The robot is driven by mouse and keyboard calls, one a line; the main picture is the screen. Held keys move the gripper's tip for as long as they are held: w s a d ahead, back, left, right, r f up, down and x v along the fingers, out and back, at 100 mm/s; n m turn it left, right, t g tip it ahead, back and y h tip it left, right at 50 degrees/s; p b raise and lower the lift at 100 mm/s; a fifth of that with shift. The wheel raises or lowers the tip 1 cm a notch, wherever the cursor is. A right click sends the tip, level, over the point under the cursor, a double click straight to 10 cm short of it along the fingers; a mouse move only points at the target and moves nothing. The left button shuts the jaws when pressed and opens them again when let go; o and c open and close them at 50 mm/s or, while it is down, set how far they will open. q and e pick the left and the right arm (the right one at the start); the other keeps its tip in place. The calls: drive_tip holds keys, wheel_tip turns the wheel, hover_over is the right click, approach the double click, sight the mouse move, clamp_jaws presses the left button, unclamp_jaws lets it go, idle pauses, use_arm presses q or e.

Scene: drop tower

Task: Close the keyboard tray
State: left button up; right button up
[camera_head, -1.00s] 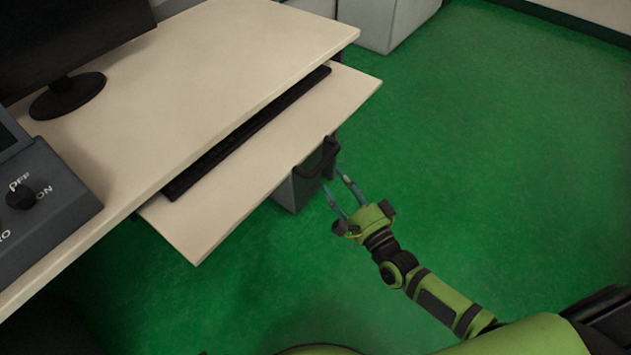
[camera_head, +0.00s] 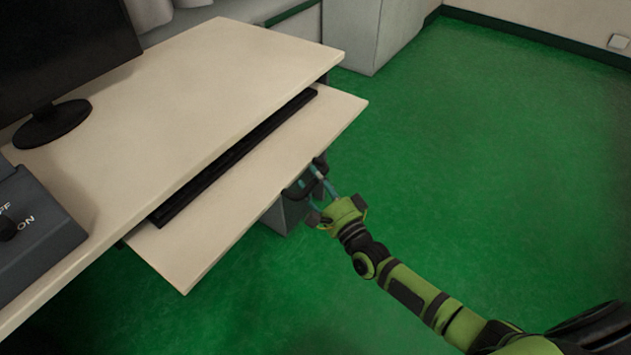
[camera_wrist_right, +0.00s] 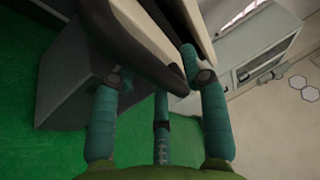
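The keyboard tray (camera_head: 262,190) is a pale board pulled out from under the desk top. A long black keyboard (camera_head: 230,160) shows as a strip along its inner side, partly under the desk. A black handle (camera_head: 297,191) sits at the tray's front edge. My right gripper (camera_head: 316,192) is at this handle, its teal fingers spread. In the right wrist view the fingers (camera_wrist_right: 158,80) stand apart, with the dark handle (camera_wrist_right: 135,50) between and beyond them; whether they touch it I cannot tell. My left gripper is not in view.
The desk top (camera_head: 190,100) carries a monitor (camera_head: 60,60) and a grey control box (camera_head: 35,235) at the left. A grey cabinet (camera_head: 285,212) stands under the tray. A pale cabinet (camera_head: 370,35) stands behind. The green floor (camera_head: 480,150) to the right is clear.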

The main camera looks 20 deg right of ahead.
sight(267, 157)
clamp_jaws()
drive_tip(key=shift+w+a, duration=0.1)
drive_tip(key=shift+w, duration=0.05)
drive_tip(key=w+a+b, duration=0.1)
drive_tip(key=w, duration=0.1)
drive_tip(key=w+a+b, duration=0.2)
drive_tip(key=shift+w+a+f, duration=0.15)
drive_tip(key=shift+w+a, duration=0.1)
drive_tip(key=w+a+b, duration=0.1)
drive_tip(key=w, duration=0.1)
drive_tip(key=w+a+b, duration=0.3)
drive_tip(key=w, duration=0.1)
drive_tip(key=shift+a, duration=0.35)
drive_tip(key=shift+w+a, duration=0.1)
drive_tip(key=shift+w, duration=0.1)
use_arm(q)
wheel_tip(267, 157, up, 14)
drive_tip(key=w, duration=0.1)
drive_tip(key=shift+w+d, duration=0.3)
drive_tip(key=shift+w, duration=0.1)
use_arm(e)
drive_tip(key=shift+r, duration=0.35)
drive_tip(key=shift+o, duration=1.5)
unclamp_jaws()
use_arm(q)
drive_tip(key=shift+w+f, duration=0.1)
use_arm(e)
drive_tip(key=shift+o, duration=0.9)
drive_tip(key=shift+w+a+f, duration=0.1)
drive_tip(key=shift+a, duration=0.05)
